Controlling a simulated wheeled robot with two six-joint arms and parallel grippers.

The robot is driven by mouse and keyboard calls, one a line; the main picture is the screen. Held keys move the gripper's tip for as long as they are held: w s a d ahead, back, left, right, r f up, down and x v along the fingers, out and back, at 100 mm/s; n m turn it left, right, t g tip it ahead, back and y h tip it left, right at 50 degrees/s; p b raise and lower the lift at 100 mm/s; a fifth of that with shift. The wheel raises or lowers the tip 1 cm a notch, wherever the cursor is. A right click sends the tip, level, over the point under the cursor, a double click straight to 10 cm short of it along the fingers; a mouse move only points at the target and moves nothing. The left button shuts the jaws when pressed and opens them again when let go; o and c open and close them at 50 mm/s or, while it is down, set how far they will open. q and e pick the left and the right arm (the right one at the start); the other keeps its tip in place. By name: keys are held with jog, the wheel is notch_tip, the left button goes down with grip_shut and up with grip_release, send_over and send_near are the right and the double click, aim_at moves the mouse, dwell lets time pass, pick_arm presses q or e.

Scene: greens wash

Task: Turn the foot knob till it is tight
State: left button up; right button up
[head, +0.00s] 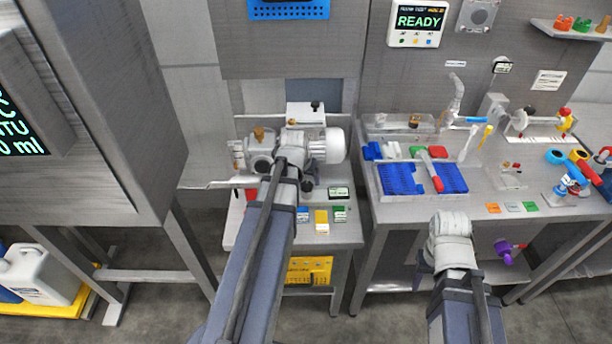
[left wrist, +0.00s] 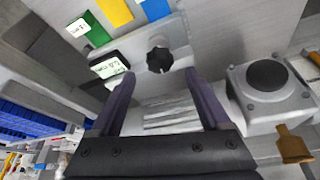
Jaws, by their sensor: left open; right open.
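The foot knob (left wrist: 160,60) is a black lobed knob on a pale metal plate in the left wrist view. It also shows in the head view as a small dark knob (head: 307,185) beside the pump on the small bench. My left gripper (left wrist: 160,74) is open, with one dark purple finger on each side of the knob's line. The knob lies just beyond the fingertips, and I see no contact. In the head view my left arm hides most of this gripper. My right arm shows at the lower right, but its gripper fingers are hidden.
The pump motor (head: 325,146) stands close to the knob. A brass fitting (left wrist: 295,145) and a round black cap (left wrist: 266,75) lie right of my left fingers. A small display (head: 339,192) and coloured cards (head: 321,220) sit near the front edge. Blue racks (head: 400,180) stand right.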

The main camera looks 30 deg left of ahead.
pick_arm(q)
jog(key=p+v, duration=0.2)
jog(key=v, duration=0.2)
jog(key=shift+p, duration=0.3)
jog(key=s+d+m+g, duration=0.1)
jog(key=s+d, duration=0.3)
jog(key=d, duration=0.6)
jog(key=s+d+f+m+g, duration=0.1)
jog(key=s+d+m+g, duration=0.1)
jog(key=d, duration=0.8)
jog(key=s+d+m+g, duration=0.1)
jog(key=s+d+m, duration=0.2)
jog(key=s+d, duration=0.4)
jog(key=d, duration=0.3)
jog(key=shift+f+g, duration=0.3)
jog(key=shift+f, duration=0.05)
jog(key=shift+s, duration=0.15)
